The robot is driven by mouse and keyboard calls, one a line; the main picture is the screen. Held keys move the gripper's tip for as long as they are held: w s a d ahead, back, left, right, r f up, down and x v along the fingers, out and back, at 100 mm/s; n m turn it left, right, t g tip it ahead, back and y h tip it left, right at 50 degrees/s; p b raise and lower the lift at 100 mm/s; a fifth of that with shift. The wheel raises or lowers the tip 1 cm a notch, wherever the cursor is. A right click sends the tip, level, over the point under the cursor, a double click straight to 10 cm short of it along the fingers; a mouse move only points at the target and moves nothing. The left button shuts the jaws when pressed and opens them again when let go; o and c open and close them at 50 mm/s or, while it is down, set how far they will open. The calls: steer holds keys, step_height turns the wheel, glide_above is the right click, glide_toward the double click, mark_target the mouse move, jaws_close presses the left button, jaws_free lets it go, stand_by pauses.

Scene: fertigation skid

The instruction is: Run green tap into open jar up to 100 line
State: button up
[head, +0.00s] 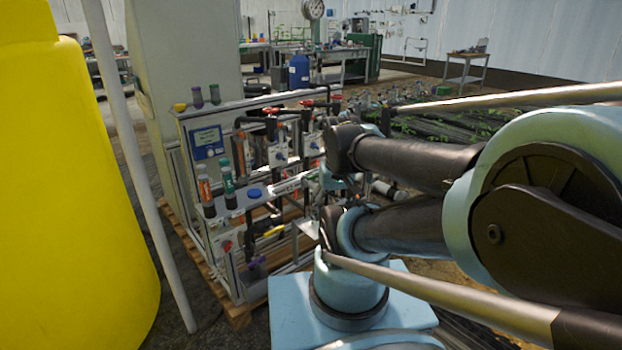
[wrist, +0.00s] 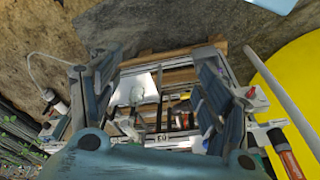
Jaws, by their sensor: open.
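My gripper (wrist: 152,100) is open in the wrist view, with one dark finger at each side and nothing between them that it grips. It points at the skid's lower front from a short distance. Between the fingers, a small pale round item (wrist: 137,94) shows on a white plate (wrist: 145,82); it may be the open jar, but its opening and 100 line cannot be made out. I cannot pick out a green tap in either view. In the head view, my own arm hides the skid's right part, and the gripper cannot be told clearly there.
The skid (head: 222,112) stands on a wooden pallet (head: 238,312). It carries red-handled valves (head: 270,111), a yellow lever (head: 273,231), a purple lever (head: 257,262), and orange (head: 205,188) and green (head: 228,182) bottles. A large yellow tank (head: 70,200) and a grey pole (head: 135,160) stand left.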

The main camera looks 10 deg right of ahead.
steer(key=c, duration=0.3)
steer(key=shift+s+r, duration=0.15)
steer(key=shift+r, duration=0.65)
steer(key=c, duration=0.5)
steer(key=w+r+m+g, duration=0.1)
steer(key=w+r+m, duration=0.65)
steer(key=w, duration=0.85)
steer(key=shift+c, duration=0.2)
steer(key=m+g, duration=0.1)
steer(key=m, duration=0.4)
glide_above(313, 178)
steer(key=w, duration=0.1)
step_height(313, 178, down, 17)
steer(key=shift+d+r, duration=0.1)
steer(key=shift+d, duration=0.05)
